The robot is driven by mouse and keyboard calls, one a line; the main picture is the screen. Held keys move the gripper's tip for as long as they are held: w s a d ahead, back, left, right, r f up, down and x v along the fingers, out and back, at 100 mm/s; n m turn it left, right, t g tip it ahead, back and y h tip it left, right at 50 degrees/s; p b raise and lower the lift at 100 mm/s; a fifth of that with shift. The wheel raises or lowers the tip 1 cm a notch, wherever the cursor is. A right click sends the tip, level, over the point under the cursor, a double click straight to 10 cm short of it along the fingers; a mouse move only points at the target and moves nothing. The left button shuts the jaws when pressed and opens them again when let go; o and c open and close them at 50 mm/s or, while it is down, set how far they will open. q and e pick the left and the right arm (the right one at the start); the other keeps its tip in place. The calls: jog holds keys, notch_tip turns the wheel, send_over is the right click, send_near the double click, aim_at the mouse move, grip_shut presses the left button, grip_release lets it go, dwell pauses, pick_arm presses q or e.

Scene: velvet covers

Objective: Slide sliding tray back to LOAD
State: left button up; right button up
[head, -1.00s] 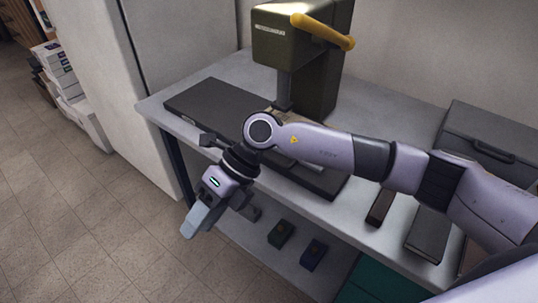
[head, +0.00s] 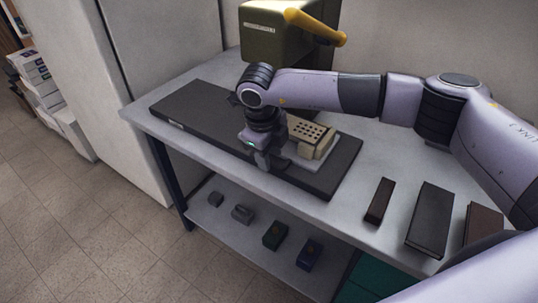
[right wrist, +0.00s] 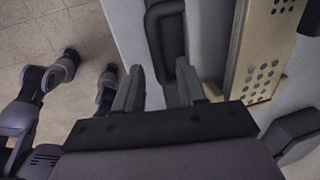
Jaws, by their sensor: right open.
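The sliding tray (head: 325,158) is a light grey plate on a long dark base (head: 200,108). It carries a beige perforated block (head: 312,137) and lies to the right of my gripper in the head view. In the right wrist view a dark loop handle (right wrist: 151,35) stands on a pale surface, with the perforated part (right wrist: 258,75) to its right. My right gripper (head: 268,165) points down at the tray's front left. In the wrist view its fingers (right wrist: 160,72) are apart, with the handle's near end between or just beyond the tips; contact is unclear. My left gripper is not in view.
An olive press (head: 275,40) with a yellow lever (head: 318,27) stands behind. Dark blocks (head: 428,220) lie on the table's right. A pale cabinet (head: 160,60) stands left.

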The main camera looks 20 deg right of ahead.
jog(key=shift+w+f, duration=0.1)
jog(key=shift+f, duration=0.6)
grip_shut()
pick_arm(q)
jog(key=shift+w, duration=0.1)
pick_arm(e)
jog(key=shift+w, duration=0.1)
